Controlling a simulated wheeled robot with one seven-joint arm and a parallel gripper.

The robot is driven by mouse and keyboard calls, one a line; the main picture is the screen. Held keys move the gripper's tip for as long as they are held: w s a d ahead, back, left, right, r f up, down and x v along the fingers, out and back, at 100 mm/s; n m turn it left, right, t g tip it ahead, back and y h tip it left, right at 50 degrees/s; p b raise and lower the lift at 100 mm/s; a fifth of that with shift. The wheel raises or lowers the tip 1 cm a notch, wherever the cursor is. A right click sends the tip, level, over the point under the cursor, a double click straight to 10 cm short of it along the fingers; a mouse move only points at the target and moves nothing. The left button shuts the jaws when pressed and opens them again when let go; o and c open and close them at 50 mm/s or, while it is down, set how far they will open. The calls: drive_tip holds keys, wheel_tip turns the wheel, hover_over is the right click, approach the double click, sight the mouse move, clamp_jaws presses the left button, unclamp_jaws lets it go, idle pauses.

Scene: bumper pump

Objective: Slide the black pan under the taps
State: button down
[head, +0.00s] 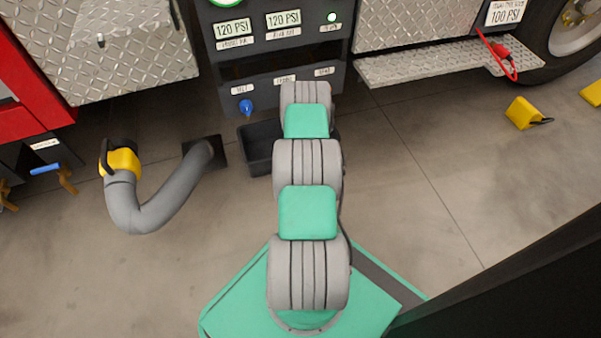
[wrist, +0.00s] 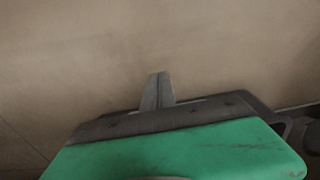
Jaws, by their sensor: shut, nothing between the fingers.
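The black pan (head: 257,152) sits on the floor below the dark pump panel (head: 284,83), in the head view. My arm covers its middle and right part. A blue-handled tap (head: 246,106) sticks out of the panel's lower left, just above the pan's left end. The panel's lower labels to its right mark other spots, but my arm hides most of what is below them. My gripper is hidden behind my arm in the head view. In the wrist view my gripper (wrist: 157,91) is shut and empty, its fingers together over a plain tan-grey surface.
A grey hose (head: 150,212) with a yellow end curves at the left, by a dark floor opening (head: 206,152). A diamond-plate step (head: 440,63) and wheel are at the right. Yellow chocks (head: 522,113) lie right. The floor centre-right is clear.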

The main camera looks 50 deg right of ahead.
wheel_tip(320, 180, up, 10)
drive_tip(key=p, duration=0.6)
idle(0.4)
drive_tip(key=shift+f, duration=0.1)
